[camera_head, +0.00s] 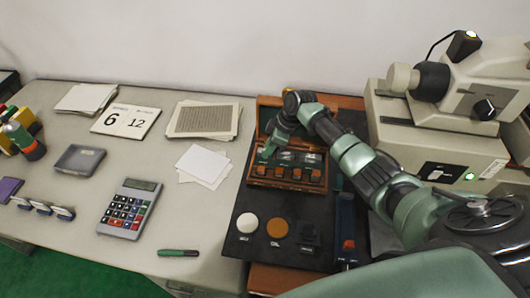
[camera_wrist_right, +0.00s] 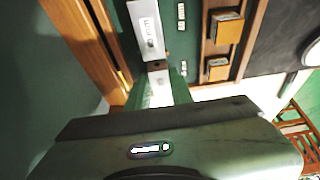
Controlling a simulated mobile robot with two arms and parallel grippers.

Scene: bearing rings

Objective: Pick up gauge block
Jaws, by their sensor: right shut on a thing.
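An open wooden case (camera_head: 312,187) stands on the dark mat, with silver blocks and orange-brown pieces in a row of slots. My right gripper (camera_head: 268,150) is down at the left end of this case. In the right wrist view, the right gripper's green fingers (camera_wrist_right: 160,90) are shut on the end of a silver gauge block (camera_wrist_right: 147,28) with markings on its face. The block lies over the green lining, and its gripped end is partly hidden by the fingers. I cannot tell whether it is clear of its slot. My left gripper is not in view.
A black mat (camera_head: 245,270) holds a white disc (camera_head: 247,223) and an orange disc (camera_head: 277,228). A large beige instrument (camera_head: 430,140) stands right of the case. A calculator (camera_head: 130,208), paper stacks (camera_head: 203,120) and a green marker (camera_head: 178,253) lie on the left table.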

